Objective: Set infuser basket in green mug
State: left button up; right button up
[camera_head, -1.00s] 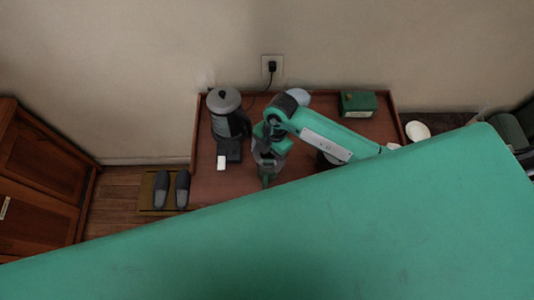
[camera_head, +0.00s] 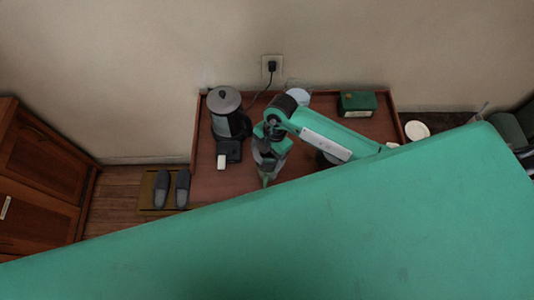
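My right arm reaches in from the right over the wooden table. Its gripper (camera_head: 266,178) points down near the table's front middle. A small green shape shows at its tip; I cannot tell whether this is a finger or part of a mug, nor whether the fingers are open or shut. I cannot make out the infuser basket or the green mug for certain. A dark rounded thing (camera_head: 325,160) is partly hidden under the forearm. My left gripper is not in view.
On the brown table (camera_head: 208,186) stand a grey-lidded kettle (camera_head: 226,110), a small white block (camera_head: 221,161), a green box (camera_head: 357,103) and a pale round item (camera_head: 298,96) behind the arm. A white dish (camera_head: 417,130) is at right. My own green body hides the foreground.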

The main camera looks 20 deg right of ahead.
jog(key=shift+f, duration=0.25)
jog(key=shift+f+b, duration=0.8)
jog(key=shift+f, duration=0.3)
jog(key=shift+f, duration=0.25)
jog(key=shift+f+b, duration=0.9)
jog(key=shift+f, duration=0.65)
jog(key=o, duration=0.9)
jog(key=shift+o, duration=0.2)
jog(key=shift+r, duration=0.1)
